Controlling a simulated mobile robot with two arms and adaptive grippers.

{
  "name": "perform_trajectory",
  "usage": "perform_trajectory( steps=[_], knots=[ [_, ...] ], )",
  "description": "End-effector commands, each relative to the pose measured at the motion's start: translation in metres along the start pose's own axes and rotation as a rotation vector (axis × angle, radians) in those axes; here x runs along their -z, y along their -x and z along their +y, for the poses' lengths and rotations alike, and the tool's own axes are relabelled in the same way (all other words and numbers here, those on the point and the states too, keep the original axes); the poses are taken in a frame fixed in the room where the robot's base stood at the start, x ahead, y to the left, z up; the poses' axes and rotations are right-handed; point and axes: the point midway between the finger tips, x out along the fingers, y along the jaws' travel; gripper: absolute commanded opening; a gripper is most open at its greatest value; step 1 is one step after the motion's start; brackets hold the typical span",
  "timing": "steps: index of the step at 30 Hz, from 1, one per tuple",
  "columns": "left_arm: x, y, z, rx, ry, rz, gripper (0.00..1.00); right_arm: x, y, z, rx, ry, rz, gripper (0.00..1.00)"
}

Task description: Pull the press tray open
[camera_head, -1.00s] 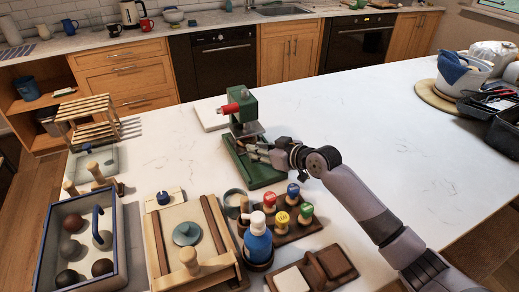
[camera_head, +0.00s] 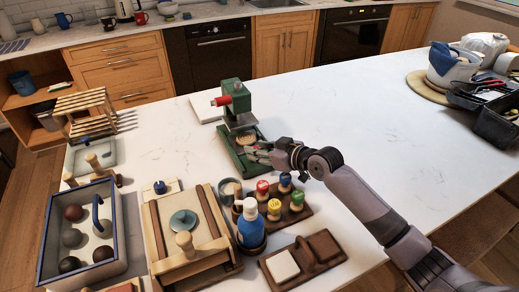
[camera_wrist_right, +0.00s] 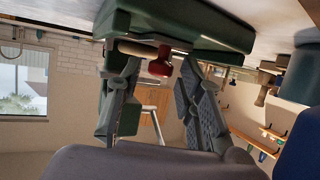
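The green press (camera_head: 236,100) stands on the white counter with its red handle (camera_head: 222,101) pointing left. Its green tray (camera_head: 238,164) extends toward me, and a tan disc (camera_head: 246,140) lies in it. My right gripper (camera_head: 254,152) is over the tray's right side, its fingers partly covering the tray. In the right wrist view, the fingers (camera_wrist_right: 158,62) are apart, with a green body (camera_wrist_right: 180,30) above them. A tan piece (camera_wrist_right: 138,48) and a red piece (camera_wrist_right: 160,62) show between the fingertips; I cannot tell whether they touch. My left gripper is out of view.
Stamps with coloured knobs (camera_head: 274,208), a blue bottle (camera_head: 250,226) and a wooden slab frame (camera_head: 162,235) stand in front of the press. A blue-rimmed tray (camera_head: 119,235) is at left.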

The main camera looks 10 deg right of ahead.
Motion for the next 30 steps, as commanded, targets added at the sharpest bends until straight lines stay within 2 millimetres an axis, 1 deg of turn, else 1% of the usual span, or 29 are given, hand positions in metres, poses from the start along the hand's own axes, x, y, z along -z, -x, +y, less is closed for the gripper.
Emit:
perform_trajectory(
  steps=[5,9,11,13,17,24,27,30],
  knots=[
    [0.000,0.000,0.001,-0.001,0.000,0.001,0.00,-0.001,0.000,0.000,0.000,0.000,-0.001,0.39],
    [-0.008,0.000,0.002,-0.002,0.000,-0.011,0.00,-0.001,0.001,0.000,0.000,0.000,-0.002,0.39],
    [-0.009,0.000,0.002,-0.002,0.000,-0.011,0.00,-0.001,0.004,0.000,0.000,0.000,-0.002,0.39],
    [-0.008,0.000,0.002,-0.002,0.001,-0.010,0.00,-0.002,0.011,0.001,-0.001,0.000,-0.003,0.39],
    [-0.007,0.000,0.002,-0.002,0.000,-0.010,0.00,-0.002,0.034,0.001,-0.001,0.003,-0.004,0.39],
    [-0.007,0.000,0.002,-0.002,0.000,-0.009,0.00,-0.002,0.086,0.001,-0.001,0.004,-0.004,0.39],
    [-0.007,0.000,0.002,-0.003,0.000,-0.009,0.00,-0.002,0.102,0.000,0.000,0.002,-0.005,0.39],
    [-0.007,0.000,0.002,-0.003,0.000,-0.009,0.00,-0.002,0.113,0.000,-0.001,0.001,-0.003,0.39]
  ],
)
